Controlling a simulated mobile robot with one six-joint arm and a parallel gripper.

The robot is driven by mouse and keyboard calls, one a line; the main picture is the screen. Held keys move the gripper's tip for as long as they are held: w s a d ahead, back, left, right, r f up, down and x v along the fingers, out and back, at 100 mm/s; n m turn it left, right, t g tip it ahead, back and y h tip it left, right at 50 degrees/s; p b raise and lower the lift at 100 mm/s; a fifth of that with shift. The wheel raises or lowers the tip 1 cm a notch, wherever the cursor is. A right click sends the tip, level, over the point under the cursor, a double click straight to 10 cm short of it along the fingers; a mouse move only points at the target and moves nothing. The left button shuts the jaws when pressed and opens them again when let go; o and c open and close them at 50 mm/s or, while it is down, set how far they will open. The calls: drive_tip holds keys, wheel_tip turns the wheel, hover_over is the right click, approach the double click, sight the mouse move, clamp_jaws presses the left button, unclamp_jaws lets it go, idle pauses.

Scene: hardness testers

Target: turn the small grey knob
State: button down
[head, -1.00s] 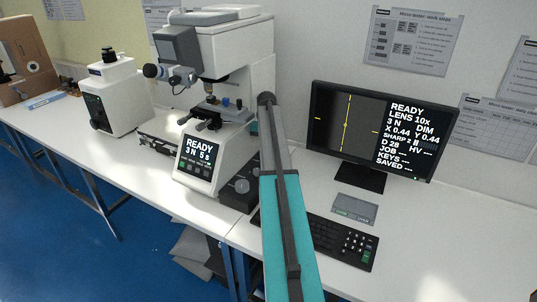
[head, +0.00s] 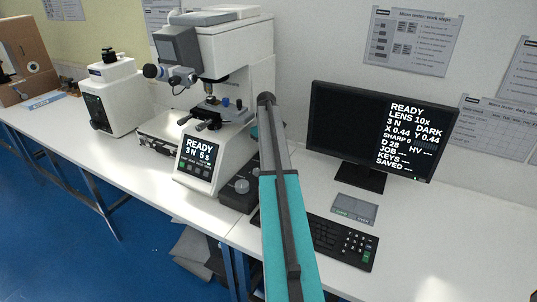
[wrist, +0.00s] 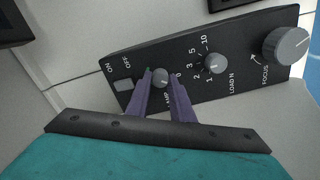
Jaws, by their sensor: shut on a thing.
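The small grey knob (wrist: 160,77) sits on the black control box (wrist: 190,68) in the wrist view, between the ON/OFF switch and the LOAD N knob. My gripper (wrist: 161,84) has its two purple fingers closed around this knob, one on each side. The fingers partly cover the label below it. In the head view my arm hides the gripper and the small knob; part of the control box (head: 232,197) shows beside the tester. The monitor (head: 385,130) reads READY, LENS 10x, 3 N, DARK, SHARP 0, and its picture area is black.
The LOAD N knob (wrist: 215,63) stands close right of my fingers, and the large FOCUS knob (wrist: 286,45) is farther right. The switch (wrist: 123,85) is at the left. The tester (head: 215,110) stands behind the box; a keyboard (head: 340,243) lies right of my arm.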

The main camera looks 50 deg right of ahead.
drive_tip(key=shift+w+n, duration=0.15)
drive_tip(key=shift+n, duration=0.65)
drive_tip(key=shift+w+n, duration=0.15)
drive_tip(key=shift+n, duration=0.65)
drive_tip(key=c, duration=1.6)
unclamp_jaws()
drive_tip(key=shift+o, duration=0.2)
drive_tip(key=shift+s, duration=0.1)
